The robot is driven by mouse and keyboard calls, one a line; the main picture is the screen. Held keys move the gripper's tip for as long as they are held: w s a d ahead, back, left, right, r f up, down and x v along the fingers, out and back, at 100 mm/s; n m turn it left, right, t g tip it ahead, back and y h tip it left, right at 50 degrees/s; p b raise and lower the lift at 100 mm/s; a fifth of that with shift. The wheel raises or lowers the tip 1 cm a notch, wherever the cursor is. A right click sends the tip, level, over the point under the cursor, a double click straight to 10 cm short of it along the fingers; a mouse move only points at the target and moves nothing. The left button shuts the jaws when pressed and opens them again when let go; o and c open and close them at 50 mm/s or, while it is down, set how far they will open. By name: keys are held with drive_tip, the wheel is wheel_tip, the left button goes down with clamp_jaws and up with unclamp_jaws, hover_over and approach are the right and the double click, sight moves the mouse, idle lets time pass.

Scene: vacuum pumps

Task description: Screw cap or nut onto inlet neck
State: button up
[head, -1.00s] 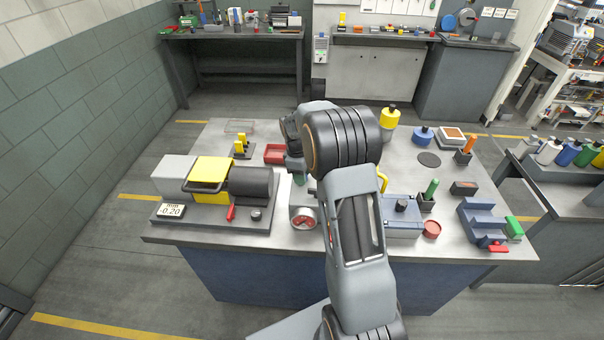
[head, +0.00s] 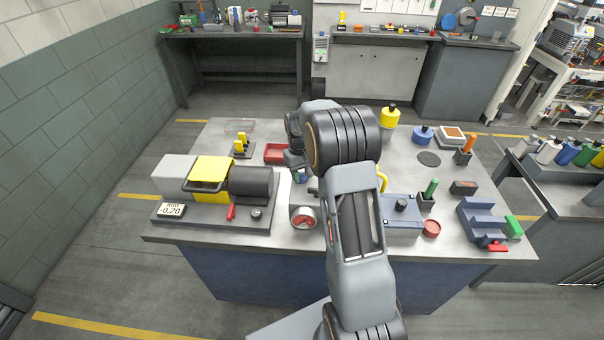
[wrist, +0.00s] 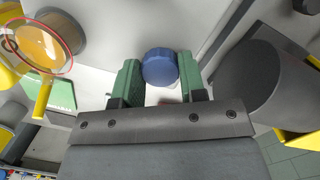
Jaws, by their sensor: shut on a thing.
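A round blue cap (wrist: 160,68) with a ribbed edge sits between the green fingertips of my gripper (wrist: 158,80) in the wrist view. The gripper is shut on it. In the head view my gripper (head: 300,175) is low over the bench, right of the pump's dark cylinder (head: 250,182), and partly hidden by my arm. The inlet neck cannot be made out; what lies under the cap is hidden in both views.
The pump's yellow body (head: 211,171) and a red-faced gauge (head: 303,218) stand close to the gripper. A red tray (head: 275,153) lies behind. A blue box (head: 402,216) and a blue vise-like block (head: 482,218) are at the right.

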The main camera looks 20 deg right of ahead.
drive_tip(key=m, duration=0.4)
drive_tip(key=shift+m+y, duration=0.3)
drive_tip(key=m, duration=0.4)
drive_tip(key=shift+m, duration=0.3)
drive_tip(key=m+t, duration=0.1)
drive_tip(key=m, duration=0.3)
drive_tip(key=shift+m+y, duration=0.4)
drive_tip(key=m, duration=0.4)
drive_tip(key=shift+m, duration=0.3)
drive_tip(key=o, duration=1)
wheel_tip(320, 180, up, 5)
drive_tip(key=p, duration=0.4)
